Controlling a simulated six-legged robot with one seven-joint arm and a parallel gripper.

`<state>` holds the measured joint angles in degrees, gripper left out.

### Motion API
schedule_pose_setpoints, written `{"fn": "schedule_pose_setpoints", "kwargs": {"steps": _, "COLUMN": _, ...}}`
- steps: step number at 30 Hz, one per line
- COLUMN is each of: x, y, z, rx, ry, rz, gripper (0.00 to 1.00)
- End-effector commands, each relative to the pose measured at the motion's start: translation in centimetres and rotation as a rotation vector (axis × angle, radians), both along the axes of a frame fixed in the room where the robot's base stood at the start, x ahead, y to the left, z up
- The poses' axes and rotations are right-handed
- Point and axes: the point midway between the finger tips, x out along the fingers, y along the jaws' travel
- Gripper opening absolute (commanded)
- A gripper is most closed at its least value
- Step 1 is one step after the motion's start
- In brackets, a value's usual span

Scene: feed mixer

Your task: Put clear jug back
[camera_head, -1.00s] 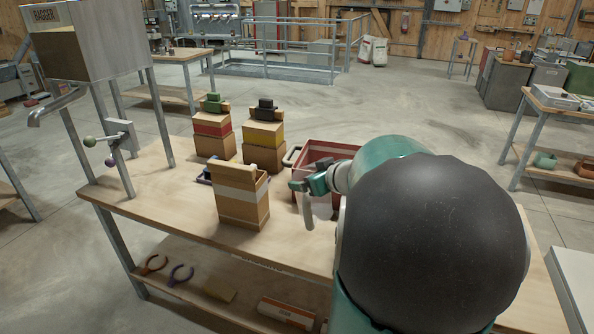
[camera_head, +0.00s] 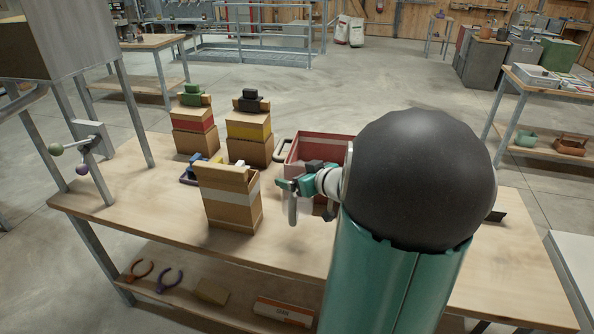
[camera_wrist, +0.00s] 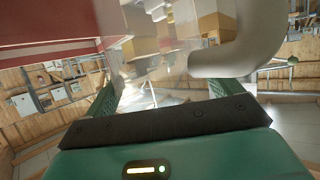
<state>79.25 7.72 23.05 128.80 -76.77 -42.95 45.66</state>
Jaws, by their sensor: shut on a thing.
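My gripper (camera_head: 292,184) is shut on the clear jug (camera_head: 293,208) above the workbench, in front of the red crate (camera_head: 290,150). In the head view the jug shows mainly as a pale curved handle; its see-through body is hard to make out. In the wrist view the clear jug (camera_wrist: 150,68) lies between the two green fingers of my gripper (camera_wrist: 172,92), with its thick pale handle (camera_wrist: 245,50) curving at the upper right. I cannot tell how far the jug is above the bench.
An open cardboard box (camera_head: 230,205) stands left of the jug. Behind it are boxes with a red band (camera_head: 194,122) and a yellow band (camera_head: 248,131). A metal hopper (camera_head: 40,50) stands at the left. The bench (camera_head: 140,200) is bare at front left.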

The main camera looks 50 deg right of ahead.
Motion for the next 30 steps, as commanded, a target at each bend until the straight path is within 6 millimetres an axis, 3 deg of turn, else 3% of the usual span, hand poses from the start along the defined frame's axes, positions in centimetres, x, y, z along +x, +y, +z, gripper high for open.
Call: {"fn": "schedule_pose_setpoints", "kwargs": {"steps": 30, "x": 0.5, "y": 0.0, "z": -9.2, "rx": 0.003, "ry": 0.001, "rz": 0.003, "gripper": 0.35}}
